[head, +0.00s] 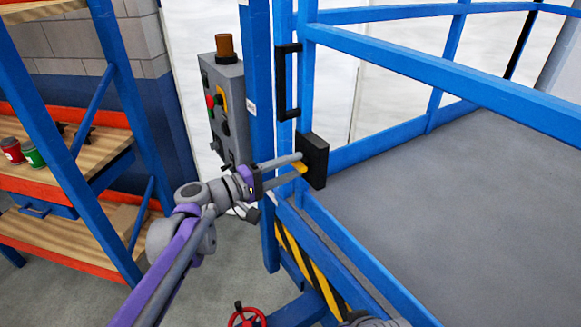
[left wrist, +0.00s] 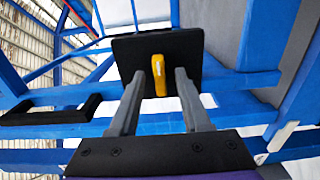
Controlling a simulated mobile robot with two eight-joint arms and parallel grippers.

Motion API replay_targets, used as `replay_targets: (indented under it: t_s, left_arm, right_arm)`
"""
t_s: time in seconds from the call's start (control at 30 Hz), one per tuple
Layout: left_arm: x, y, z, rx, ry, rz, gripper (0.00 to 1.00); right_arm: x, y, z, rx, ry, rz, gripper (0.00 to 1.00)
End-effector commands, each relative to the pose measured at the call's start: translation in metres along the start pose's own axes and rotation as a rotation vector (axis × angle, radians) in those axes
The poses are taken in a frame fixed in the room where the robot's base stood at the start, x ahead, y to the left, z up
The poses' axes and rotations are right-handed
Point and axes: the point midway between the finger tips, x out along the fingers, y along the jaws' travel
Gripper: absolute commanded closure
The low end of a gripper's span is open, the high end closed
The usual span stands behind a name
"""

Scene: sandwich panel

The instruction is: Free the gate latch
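The gate latch is a square black plate (head: 314,161) on the blue gate frame, with a yellow lever (head: 299,168). In the left wrist view the black plate (left wrist: 128,50) is straight ahead, and the yellow lever (left wrist: 159,68) points toward the camera. My left gripper (head: 300,164) is at the latch. In the left wrist view the left gripper's (left wrist: 157,75) two grey fingers are apart, one on each side of the lever, with gaps visible beside it. Contact with the plate cannot be told. My right gripper is not in view.
A black pull handle (head: 288,82) is above the latch. A grey control box (head: 222,100) with buttons stands left of the blue post (head: 259,90). A blue-orange shelf (head: 110,70) with cans is at left. A red handwheel (head: 247,318) is below. Grey floor lies beyond the rails.

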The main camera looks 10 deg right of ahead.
Motion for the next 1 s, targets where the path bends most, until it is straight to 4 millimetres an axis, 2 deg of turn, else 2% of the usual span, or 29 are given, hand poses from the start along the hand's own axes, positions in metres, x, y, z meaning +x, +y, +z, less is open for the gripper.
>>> replay_targets:
  t_s: [0.17, 0.27, 0.5, 0.7, 0.8, 1.0]
  left_arm:
    - [-0.003, 0.000, 0.000, 0.000, 0.001, 0.000, 0.53]
    - [-0.014, -0.001, -0.001, -0.001, 0.003, -0.001, 0.53]
    - [-0.063, -0.002, -0.001, -0.001, 0.005, -0.001, 0.53]
    - [-0.095, -0.001, -0.001, -0.001, 0.002, -0.001, 0.53]
    - [-0.104, -0.001, -0.001, 0.000, 0.002, 0.000, 0.53]
    - [-0.109, 0.000, 0.000, 0.000, 0.000, 0.000, 0.53]
  right_arm:
    - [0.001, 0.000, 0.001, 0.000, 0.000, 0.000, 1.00]
    - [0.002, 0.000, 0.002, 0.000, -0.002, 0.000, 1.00]
    - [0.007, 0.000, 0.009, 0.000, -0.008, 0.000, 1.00]
    - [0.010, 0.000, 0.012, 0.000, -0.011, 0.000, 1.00]
    - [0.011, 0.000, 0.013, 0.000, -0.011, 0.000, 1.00]
    - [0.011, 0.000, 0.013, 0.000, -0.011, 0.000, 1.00]
